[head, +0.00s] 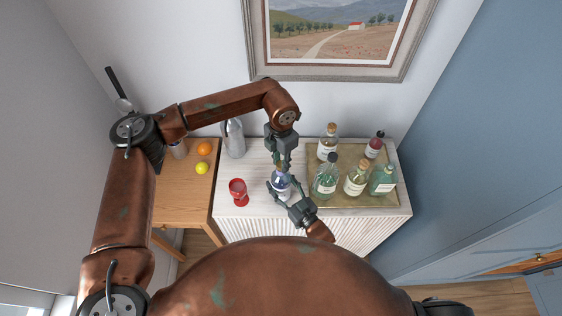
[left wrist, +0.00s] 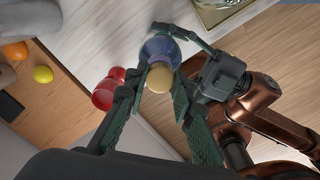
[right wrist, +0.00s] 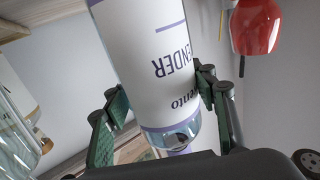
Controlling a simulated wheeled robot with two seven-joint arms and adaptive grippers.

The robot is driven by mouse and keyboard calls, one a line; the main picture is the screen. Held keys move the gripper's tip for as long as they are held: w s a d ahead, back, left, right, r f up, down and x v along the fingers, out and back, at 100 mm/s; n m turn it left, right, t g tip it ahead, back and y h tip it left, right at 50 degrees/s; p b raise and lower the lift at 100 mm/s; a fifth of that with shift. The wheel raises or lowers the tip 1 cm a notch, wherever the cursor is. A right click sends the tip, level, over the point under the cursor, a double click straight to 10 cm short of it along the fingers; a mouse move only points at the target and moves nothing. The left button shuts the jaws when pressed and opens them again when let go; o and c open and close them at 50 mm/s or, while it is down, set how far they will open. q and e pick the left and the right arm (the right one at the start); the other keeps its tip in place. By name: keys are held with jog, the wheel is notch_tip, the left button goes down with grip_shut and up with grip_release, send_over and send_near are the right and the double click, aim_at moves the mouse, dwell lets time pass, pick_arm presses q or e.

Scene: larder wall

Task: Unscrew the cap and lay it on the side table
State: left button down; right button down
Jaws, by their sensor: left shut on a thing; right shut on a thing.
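The bottle (head: 281,185) is bluish, with a white label that fills much of the right wrist view (right wrist: 155,60). The tan round cap (left wrist: 159,79) is at the bottle's top in the left wrist view. My left gripper (head: 282,163) comes down from above, shut on the cap, which it mostly hides in the head view. The side table (head: 175,205) is wooden, left of the cabinet.
An orange (head: 204,149) and a lemon (head: 201,168) lie on the side table; its front part is clear. A tray (head: 352,197) with several bottles is at right.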

pick_arm(q)
jog(key=n, duration=1)
jog(key=shift+r, duration=0.25)
jog(key=shift+r, duration=0.9)
jog(key=shift+r, duration=0.1)
jog(key=shift+r, duration=1.9)
pick_arm(e)
jog(key=c, duration=0.7)
grip_release()
jog(key=shift+c, duration=0.2)
